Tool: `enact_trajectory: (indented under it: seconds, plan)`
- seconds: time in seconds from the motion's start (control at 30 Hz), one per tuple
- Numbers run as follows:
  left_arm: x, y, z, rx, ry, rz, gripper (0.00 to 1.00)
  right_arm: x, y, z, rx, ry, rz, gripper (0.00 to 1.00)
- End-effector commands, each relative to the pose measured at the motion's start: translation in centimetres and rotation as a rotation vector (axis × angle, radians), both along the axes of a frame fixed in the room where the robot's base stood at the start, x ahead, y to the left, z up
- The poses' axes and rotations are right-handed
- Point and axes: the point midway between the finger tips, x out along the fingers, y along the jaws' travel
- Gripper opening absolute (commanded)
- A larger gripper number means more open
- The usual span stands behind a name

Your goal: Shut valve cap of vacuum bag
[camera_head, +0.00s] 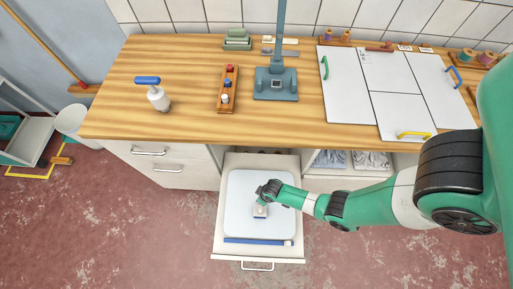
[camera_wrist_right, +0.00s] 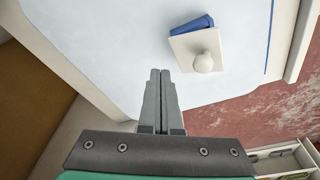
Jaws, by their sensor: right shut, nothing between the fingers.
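The pale vacuum bag (camera_head: 236,190) lies flat in the open drawer below the bench, with a blue strip (camera_head: 258,241) along its front edge. Its valve (camera_head: 260,211) is a small pale square in the head view, partly beside my arm. In the right wrist view the valve shows as a white square plate (camera_wrist_right: 181,47) with a round white knob (camera_wrist_right: 204,63) and a blue piece (camera_wrist_right: 192,25) at its far edge. I cannot tell how the cap sits. My right gripper (camera_wrist_right: 160,72) is shut and empty, apart from the valve. My left gripper is out of view.
The drawer front with its handle (camera_head: 257,266) juts out over the red floor. The wooden bench (camera_head: 190,60) above holds a blue-handled pump-like item (camera_head: 157,95), a wooden rack (camera_head: 228,90), a grey stand (camera_head: 276,84) and white panels (camera_head: 400,75).

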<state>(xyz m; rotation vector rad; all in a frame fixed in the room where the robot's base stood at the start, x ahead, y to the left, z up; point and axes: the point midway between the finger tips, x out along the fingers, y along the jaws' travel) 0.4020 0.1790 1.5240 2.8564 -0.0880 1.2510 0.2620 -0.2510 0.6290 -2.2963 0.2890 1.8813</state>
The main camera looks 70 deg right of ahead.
Motion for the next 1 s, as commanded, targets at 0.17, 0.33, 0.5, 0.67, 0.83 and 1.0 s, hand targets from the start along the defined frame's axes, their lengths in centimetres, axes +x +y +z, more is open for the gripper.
enact_trajectory:
  seconds: [0.17,0.33,0.5,0.67,0.83,1.0]
  plan:
    - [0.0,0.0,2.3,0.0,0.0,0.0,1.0,0.1,0.0,2.4,0.0,-0.001,0.0,0.0]
    - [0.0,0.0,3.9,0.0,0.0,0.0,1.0,0.1,0.0,3.9,-0.001,-0.001,0.0,0.0]
    - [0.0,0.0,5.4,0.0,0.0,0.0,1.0,0.1,0.0,5.5,-0.001,-0.002,0.0,0.0]
    - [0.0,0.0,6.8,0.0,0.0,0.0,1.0,0.1,0.0,7.0,-0.001,-0.001,0.0,0.0]
    - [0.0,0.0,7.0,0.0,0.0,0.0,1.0,0.0,0.0,7.2,-0.001,-0.001,0.0,0.0]
    - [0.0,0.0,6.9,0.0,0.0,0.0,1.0,0.1,0.0,7.1,-0.001,-0.001,0.0,0.0]
